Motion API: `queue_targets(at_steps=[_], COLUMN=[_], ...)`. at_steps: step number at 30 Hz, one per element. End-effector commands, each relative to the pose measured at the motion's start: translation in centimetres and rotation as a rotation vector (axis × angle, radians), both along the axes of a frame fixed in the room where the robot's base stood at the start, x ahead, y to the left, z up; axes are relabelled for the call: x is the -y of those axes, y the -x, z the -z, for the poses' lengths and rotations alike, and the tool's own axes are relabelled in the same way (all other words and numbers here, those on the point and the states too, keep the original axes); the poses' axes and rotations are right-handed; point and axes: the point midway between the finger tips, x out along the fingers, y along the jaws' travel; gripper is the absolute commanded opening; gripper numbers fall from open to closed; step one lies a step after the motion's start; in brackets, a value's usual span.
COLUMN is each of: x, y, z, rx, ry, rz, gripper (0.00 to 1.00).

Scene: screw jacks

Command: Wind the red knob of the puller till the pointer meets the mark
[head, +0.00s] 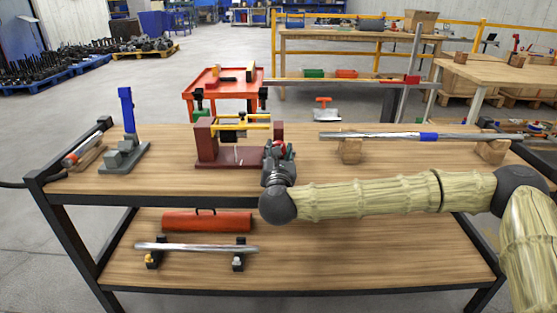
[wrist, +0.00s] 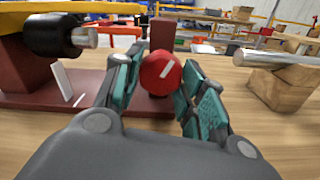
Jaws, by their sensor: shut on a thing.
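The puller (head: 232,155) stands on the upper wooden top, with a dark red base, dark red end blocks and yellow bars. Its red knob (wrist: 160,72) with a white stripe is in the middle of the wrist view, between my fingers. In the head view the knob (head: 279,148) is mostly hidden by my gripper (head: 280,158). My gripper, with teal finger pads, also shows in the wrist view (wrist: 158,85) and is shut on the knob. A white plate (wrist: 62,81), perhaps the mark or pointer, stands left of it near a black sleeve (wrist: 60,35) with a metal rod end.
A silver bar (head: 400,136) with a blue band rests on wooden blocks (head: 350,151) to the right. A grey stand with a blue handle (head: 126,110) is at the left. A lower shelf (head: 330,255) holds a red case (head: 207,221) and another rod.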

Motion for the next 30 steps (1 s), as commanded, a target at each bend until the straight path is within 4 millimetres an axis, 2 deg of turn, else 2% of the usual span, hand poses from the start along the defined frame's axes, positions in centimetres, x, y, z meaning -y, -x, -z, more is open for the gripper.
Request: queue_targets(at_steps=[1, 18, 30], x=[0.01, -0.19, -0.24], y=[0.04, 0.07, 0.07], z=[0.62, 0.54, 0.34], rx=[-0.003, -0.004, -0.005], ry=[-0.045, -0.578, -0.833], rz=[0.0, -0.001, -0.001], gripper=[0.16, 0.16, 0.16])
